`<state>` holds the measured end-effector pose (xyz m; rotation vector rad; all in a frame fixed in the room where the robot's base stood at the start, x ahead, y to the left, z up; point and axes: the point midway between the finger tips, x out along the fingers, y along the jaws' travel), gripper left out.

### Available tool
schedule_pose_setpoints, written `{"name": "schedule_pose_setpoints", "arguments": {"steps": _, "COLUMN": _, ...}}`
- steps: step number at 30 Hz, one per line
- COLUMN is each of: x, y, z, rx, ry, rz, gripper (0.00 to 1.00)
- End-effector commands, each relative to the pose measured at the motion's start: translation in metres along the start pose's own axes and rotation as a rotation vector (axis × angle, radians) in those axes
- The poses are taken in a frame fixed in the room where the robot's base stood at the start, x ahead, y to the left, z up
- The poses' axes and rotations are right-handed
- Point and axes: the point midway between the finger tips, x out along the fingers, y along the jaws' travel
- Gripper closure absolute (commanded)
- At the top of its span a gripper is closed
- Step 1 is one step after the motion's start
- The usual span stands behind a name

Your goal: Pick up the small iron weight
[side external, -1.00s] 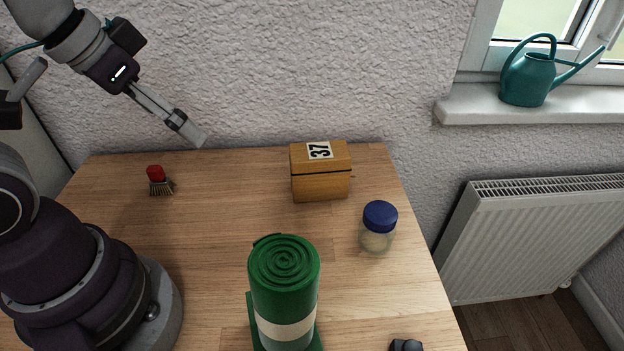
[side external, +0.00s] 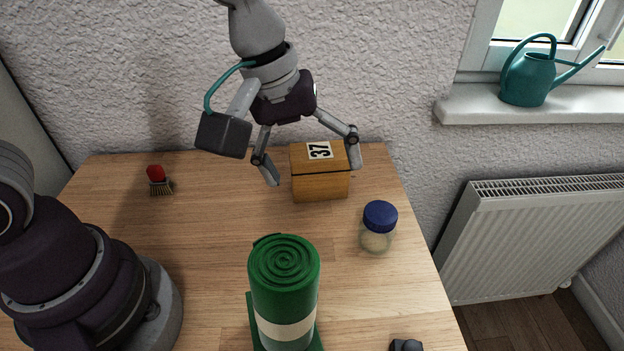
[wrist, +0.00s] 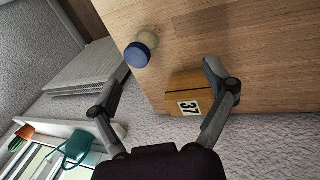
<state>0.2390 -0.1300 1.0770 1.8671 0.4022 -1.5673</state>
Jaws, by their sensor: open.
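A small dark grey object (side external: 407,346), which looks like the iron weight, sits at the front right of the wooden table and is cut off by the bottom edge of the side view. It does not show in the wrist view. My gripper (side external: 313,172) is open and empty, pointing down near the back of the table, with its fingers spread in front of and beside the wooden box. In the wrist view my gripper (wrist: 162,78) shows both fingers wide apart with nothing between the tips. The gripper is far behind the dark object.
A wooden box (side external: 320,187) marked 37 stands at the table's back. A blue-lidded jar (side external: 377,240) stands at the right, and a green roll (side external: 285,285) at the front middle. A red-handled brush (side external: 159,181) is at the back left. The table's left-centre (side external: 210,235) is clear.

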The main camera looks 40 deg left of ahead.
Motion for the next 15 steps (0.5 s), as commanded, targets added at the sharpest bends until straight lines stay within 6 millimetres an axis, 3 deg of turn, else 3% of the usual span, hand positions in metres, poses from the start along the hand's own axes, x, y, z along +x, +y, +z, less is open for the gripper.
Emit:
{"name": "schedule_pose_setpoints", "arguments": {"steps": 1, "x": 0.022, "y": 0.016, "z": 0.019, "rx": -0.112, "ry": -0.078, "rz": -0.018, "gripper": 0.17}}
{"name": "schedule_pose_setpoints", "arguments": {"steps": 3, "x": 0.046, "y": 0.035, "z": 0.045, "rx": -0.298, "ry": -0.172, "rz": -0.046, "gripper": 0.17}}
{"name": "schedule_pose_setpoints", "arguments": {"steps": 6, "x": 0.072, "y": 0.051, "z": 0.078, "rx": -0.516, "ry": -0.272, "rz": -0.101, "gripper": 0.17}}
{"name": "schedule_pose_setpoints", "arguments": {"steps": 10, "x": 0.089, "y": 0.059, "z": 0.101, "rx": -0.678, "ry": -0.335, "rz": -0.157, "gripper": 0.17}}
{"name": "schedule_pose_setpoints", "arguments": {"steps": 15, "x": 0.117, "y": 0.059, "z": 0.116, "rx": -0.713, "ry": -0.346, "rz": -0.173, "gripper": 0.17}}
